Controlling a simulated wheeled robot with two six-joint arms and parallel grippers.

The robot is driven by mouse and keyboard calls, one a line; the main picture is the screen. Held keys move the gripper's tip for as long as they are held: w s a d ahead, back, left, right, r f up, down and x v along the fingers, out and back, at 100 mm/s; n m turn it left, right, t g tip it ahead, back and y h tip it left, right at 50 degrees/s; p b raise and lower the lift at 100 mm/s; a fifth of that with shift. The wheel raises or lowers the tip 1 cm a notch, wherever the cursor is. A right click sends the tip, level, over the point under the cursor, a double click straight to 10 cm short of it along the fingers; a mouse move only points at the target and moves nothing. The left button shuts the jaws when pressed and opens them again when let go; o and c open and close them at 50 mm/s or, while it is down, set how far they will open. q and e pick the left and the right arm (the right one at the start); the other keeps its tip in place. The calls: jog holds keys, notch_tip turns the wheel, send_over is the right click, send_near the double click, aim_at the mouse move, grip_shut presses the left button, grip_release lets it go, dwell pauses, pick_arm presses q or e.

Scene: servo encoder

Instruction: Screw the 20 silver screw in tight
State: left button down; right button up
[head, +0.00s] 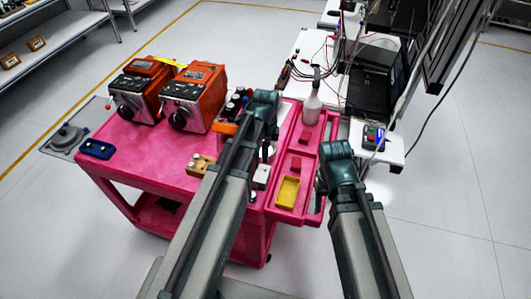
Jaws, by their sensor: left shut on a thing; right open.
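Two orange-and-grey motor units stand on the pink cart, a left one (140,90) and a right one (193,97), each with a round dark shaft end facing front. No silver screw can be made out at this size. My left gripper (240,130) is over the cart, right of the motor units and mostly hidden by my own arm. It is shut on what looks like an orange tool (225,128), only partly visible. My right gripper (322,183) is open at the cart's right edge, seen from behind; its fingertips are hardly visible.
The pink cart (130,143) carries a blue holder (97,149), a wooden block (201,165), a yellow tray (288,192), red blocks and a spray bottle (312,103). A white bench with cables stands behind right.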

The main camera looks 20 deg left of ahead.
pick_arm(q)
jog(key=shift+f+b, duration=1.75)
jog(key=shift+f, duration=0.25)
jog(key=shift+f+b, duration=0.85)
jog(key=m, duration=0.4)
jog(key=shift+m, duration=0.4)
jog(key=c, duration=1.1)
grip_release()
jog(key=shift+m, duration=0.4)
jog(key=o, duration=0.5)
jog(key=shift+c, duration=0.2)
jog(key=shift+c, duration=0.4)
jog(key=shift+r, duration=0.1)
jog(key=shift+r+p, duration=1.2)
jog(key=shift+p, duration=0.1)
